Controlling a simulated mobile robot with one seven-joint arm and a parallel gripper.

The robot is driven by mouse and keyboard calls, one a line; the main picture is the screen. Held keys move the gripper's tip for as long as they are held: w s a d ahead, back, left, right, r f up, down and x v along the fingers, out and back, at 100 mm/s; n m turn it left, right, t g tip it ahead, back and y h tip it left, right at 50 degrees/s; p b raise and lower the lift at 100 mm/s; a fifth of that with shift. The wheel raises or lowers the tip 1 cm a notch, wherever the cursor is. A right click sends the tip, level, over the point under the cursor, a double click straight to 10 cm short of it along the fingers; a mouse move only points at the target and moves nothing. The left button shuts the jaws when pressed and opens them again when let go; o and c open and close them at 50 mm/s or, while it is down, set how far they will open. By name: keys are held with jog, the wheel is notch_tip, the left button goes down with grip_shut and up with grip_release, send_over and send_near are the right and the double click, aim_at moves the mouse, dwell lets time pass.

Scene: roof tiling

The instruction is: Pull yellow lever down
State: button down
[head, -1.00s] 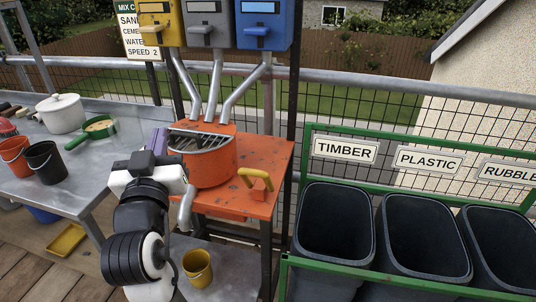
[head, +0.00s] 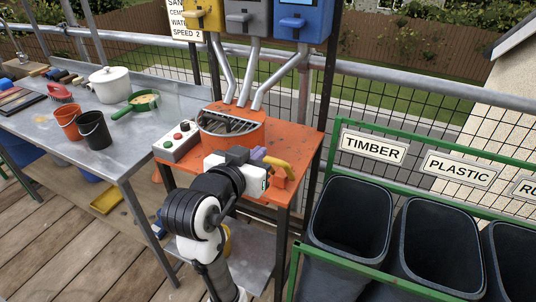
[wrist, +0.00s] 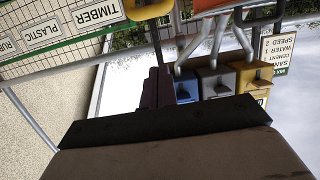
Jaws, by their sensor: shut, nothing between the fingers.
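I cannot tell whether the fingers touch the lever. In the wrist view, which is upside down, the shut fingers (wrist: 157,86) show at the middle and a yellow piece (wrist: 150,9), apparently the same lever, is at the top edge. A yellow dispenser (head: 202,14) with its own small yellow handle hangs above, left of a grey and a blue one.
The orange mixer drum (head: 232,130) and a white button box (head: 176,142) sit on the orange table. Metal chutes (head: 247,75) come down to the drum. Dark bins (head: 350,222) in a green frame stand to the right. A metal bench (head: 60,125) with buckets is at left.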

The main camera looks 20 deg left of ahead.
jog(key=p, duration=0.2)
send_over(272, 161)
jog(key=w, duration=0.2)
jog(key=shift+s+f, duration=0.25)
jog(key=shift+f, duration=0.75)
jog(key=f, duration=0.1)
jog(key=s+f, duration=0.1)
jog(key=shift+s+f, duration=0.25)
jog(key=shift+f, duration=0.05)
jog(key=shift+s+f, duration=0.3)
jog(key=shift+f, duration=0.2)
jog(key=shift+f+b, duration=0.2)
jog(key=shift+b, duration=0.15)
